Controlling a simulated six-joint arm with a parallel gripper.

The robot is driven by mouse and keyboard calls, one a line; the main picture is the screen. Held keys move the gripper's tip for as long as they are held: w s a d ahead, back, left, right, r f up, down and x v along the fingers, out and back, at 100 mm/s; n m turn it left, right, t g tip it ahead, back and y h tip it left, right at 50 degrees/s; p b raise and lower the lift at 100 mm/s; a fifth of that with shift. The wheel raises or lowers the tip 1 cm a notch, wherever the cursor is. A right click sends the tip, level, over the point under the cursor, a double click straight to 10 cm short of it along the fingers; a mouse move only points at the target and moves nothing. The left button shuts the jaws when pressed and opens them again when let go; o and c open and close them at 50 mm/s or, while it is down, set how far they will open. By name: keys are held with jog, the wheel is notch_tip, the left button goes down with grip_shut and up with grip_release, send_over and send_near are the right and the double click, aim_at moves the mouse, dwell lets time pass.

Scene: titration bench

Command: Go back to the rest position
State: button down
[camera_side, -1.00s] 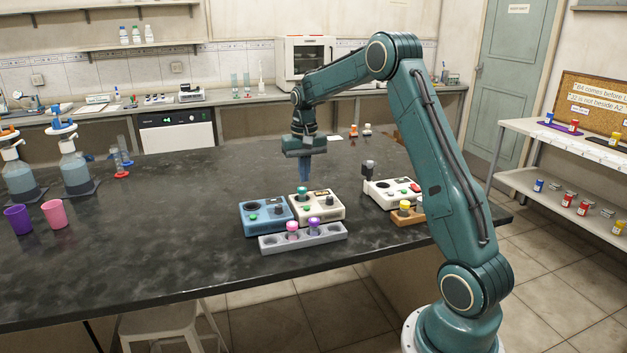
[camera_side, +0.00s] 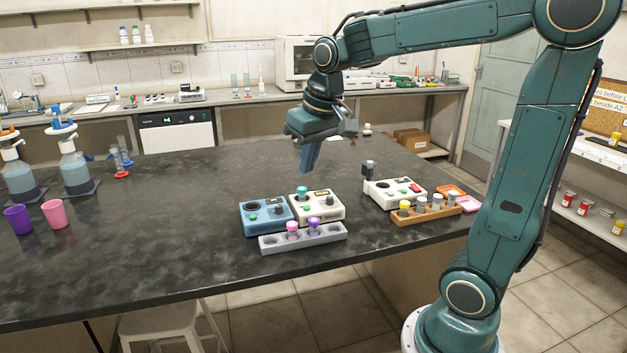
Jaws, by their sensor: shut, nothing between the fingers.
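My gripper (camera_side: 309,158) hangs in the air above the bench, pointing down, with its blue fingers together and nothing held. It is above and behind the white device with the green-topped vial (camera_side: 318,208). My arm reaches in from the right, its elbow high at the picture's top right.
A blue device (camera_side: 265,216) and a grey rack (camera_side: 300,240) with a pink-capped and a purple-capped vial stand below. Another white device (camera_side: 392,192), a wooden rack (camera_side: 428,215) and small trays are at right. A purple cup (camera_side: 18,219), a pink cup (camera_side: 55,214) and bottles stand at left.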

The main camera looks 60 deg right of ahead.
jog(key=s+a+f+n+t, duration=0.1)
jog(key=s+a+n, duration=0.1)
jog(key=s+a, duration=0.2)
jog(key=s+a+f+n+t, duration=0.1)
jog(key=s+a, duration=0.3)
jog(key=s, duration=0.6)
jog(key=shift+s+a+n+y, duration=0.25)
jog(key=shift+n+y, duration=0.15)
jog(key=shift+n, duration=0.1)
dwell(6.1)
